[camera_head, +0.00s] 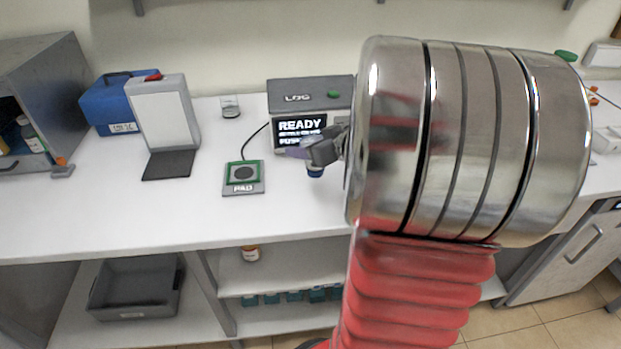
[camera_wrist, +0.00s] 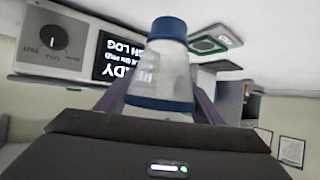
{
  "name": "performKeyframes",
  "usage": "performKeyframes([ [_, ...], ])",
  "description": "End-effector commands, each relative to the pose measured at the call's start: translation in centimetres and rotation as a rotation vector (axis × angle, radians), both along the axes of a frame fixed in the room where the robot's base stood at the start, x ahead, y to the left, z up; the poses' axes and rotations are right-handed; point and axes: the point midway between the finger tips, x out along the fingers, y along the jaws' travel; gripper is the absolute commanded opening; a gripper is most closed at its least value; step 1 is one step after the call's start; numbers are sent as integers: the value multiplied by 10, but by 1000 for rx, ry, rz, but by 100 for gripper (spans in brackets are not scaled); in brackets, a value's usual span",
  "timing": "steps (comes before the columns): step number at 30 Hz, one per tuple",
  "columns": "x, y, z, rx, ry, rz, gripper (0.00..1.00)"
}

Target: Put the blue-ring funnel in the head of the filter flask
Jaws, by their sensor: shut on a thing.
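My gripper (camera_head: 320,152) is shut on the blue-ring funnel (camera_wrist: 168,65) and holds it over the bench in front of the READY display. In the wrist view the funnel is a clear, tapering body with a wide blue ring at its near end and a narrower blue band at its far end. It sits between my two fingers. In the head view only a small blue part of it (camera_head: 315,173) shows below the fingers. I cannot make out the filter flask in either view; my large arm link hides much of the right bench.
A grey instrument (camera_head: 290,92) with the READY screen stands behind my gripper. A green-edged pad (camera_head: 243,190) lies to its left. A white panel stand (camera_head: 163,115), blue case (camera_head: 103,108), grey cabinet (camera_head: 62,62) and small glass jar (camera_head: 230,107) stand further left. The front-left bench is clear.

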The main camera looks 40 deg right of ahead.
Motion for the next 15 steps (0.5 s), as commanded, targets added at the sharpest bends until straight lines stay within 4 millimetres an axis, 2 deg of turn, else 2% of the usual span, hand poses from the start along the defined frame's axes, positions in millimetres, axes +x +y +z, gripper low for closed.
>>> performKeyframes([
  [3,-1,0,-22,6,3,-1,39],
  [6,-1,0,-35,4,2,-2,39],
  [15,-1,-1,-41,0,-1,-1,39],
])
